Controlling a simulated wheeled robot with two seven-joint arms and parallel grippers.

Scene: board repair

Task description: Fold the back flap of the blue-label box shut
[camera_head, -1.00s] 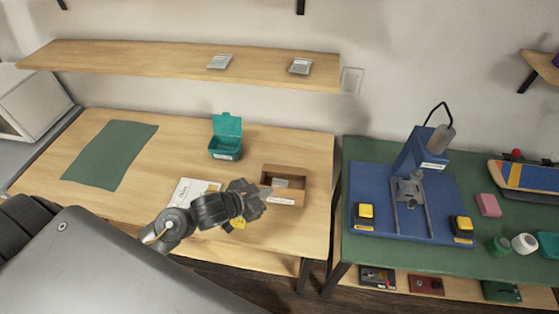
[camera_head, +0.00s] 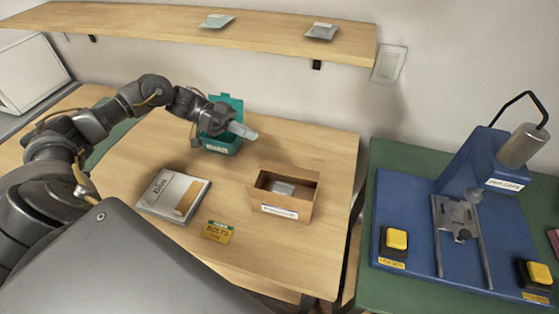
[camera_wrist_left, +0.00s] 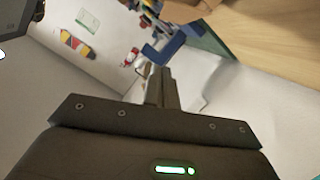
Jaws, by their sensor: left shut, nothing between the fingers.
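The cardboard box (camera_head: 298,210) stands on the wooden table in the head view. A white label with bluish print is on its front face. Its top is open, and a grey packet (camera_head: 281,188) shows inside. The back side rises along the far edge; I cannot clearly tell the flap from the wall there. My left gripper (camera_head: 243,131) is shut and empty, behind and left of the box, apart from it. It also shows shut in the left wrist view (camera_wrist_left: 160,88). My right gripper is in neither view.
A teal open-lidded box (camera_head: 224,144) stands just beneath my left gripper. A white booklet-like pack (camera_head: 172,194) and a yellow-green card (camera_head: 217,232) lie left of the cardboard box. A shelf (camera_head: 150,29) hangs above. A blue press (camera_head: 465,235) stands on the right-hand bench.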

